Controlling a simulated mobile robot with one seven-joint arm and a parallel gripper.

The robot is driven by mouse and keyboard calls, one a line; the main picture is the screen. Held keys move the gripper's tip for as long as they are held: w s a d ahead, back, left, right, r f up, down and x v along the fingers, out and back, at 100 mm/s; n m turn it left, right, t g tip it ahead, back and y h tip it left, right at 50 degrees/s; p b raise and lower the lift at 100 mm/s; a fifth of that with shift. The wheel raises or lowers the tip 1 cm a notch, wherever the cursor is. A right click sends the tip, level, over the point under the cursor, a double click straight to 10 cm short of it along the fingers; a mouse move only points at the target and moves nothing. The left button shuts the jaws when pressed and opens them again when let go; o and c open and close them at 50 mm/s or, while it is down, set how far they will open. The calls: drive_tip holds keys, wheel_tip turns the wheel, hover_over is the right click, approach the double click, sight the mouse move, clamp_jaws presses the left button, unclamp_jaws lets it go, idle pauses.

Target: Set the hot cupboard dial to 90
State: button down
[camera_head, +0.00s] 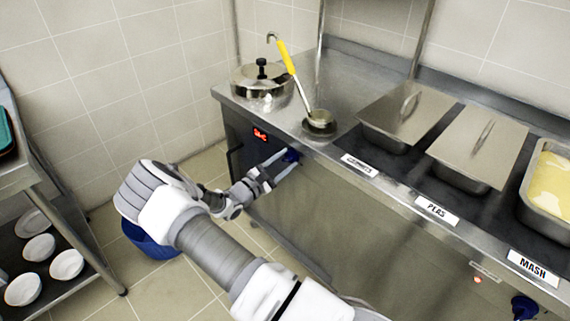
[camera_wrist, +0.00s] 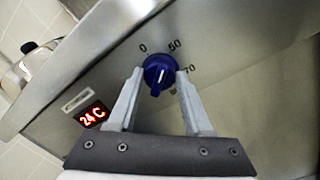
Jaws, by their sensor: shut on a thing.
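The blue hot cupboard dial (camera_wrist: 160,65) is on the steel front panel in the wrist view. Figures 0, one that looks like 50, and 70 show around it; lower marks are partly hidden by a finger. A short white line on the dial runs roughly up and down in the picture; I cannot tell which figure it points to. My gripper (camera_wrist: 160,74) is shut on the dial, one finger on each side. In the head view, my gripper (camera_head: 282,164) reaches the dial (camera_head: 291,155) below the counter edge. A red display (camera_wrist: 93,116) beside it reads 24 C.
A lidded pot (camera_head: 262,88) and a yellow-handled ladle (camera_head: 287,60) are on the counter above. Lidded pans and an open mash pan (camera_head: 550,185) stand right. Another blue knob (camera_head: 523,306) is at lower right. A bowl rack (camera_head: 60,215) stands left, a blue bucket (camera_head: 150,240) on the floor.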

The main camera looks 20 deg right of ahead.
drive_tip(key=m+b, duration=0.1)
drive_tip(key=m, duration=0.2)
drive_tip(key=m+b, duration=0.1)
drive_tip(key=m, duration=0.3)
drive_tip(key=shift+w+a+f, duration=0.1)
drive_tip(key=shift+f, duration=0.1)
drive_tip(key=m+g+b, duration=0.1)
drive_tip(key=m+b, duration=0.2)
drive_tip(key=m, duration=0.3)
drive_tip(key=shift+m+h, duration=0.3)
drive_tip(key=shift+m, duration=0.1)
drive_tip(key=m+b, duration=0.2)
drive_tip(key=m, duration=0.1)
drive_tip(key=shift+w+m+g+b, duration=0.1)
drive_tip(key=shift+m+g+b, duration=0.2)
drive_tip(key=shift+m+g, duration=0.1)
drive_tip(key=m+b, duration=0.2)
drive_tip(key=m, duration=0.1)
drive_tip(key=shift+m+b, duration=0.4)
drive_tip(key=m+b, duration=0.2)
drive_tip(key=m, duration=0.1)
drive_tip(key=shift+r+m+b, duration=0.25)
drive_tip(key=shift+m+b, duration=0.65)
drive_tip(key=shift+m, duration=0.4)
drive_tip(key=shift+c, duration=1.6)
unclamp_jaws()
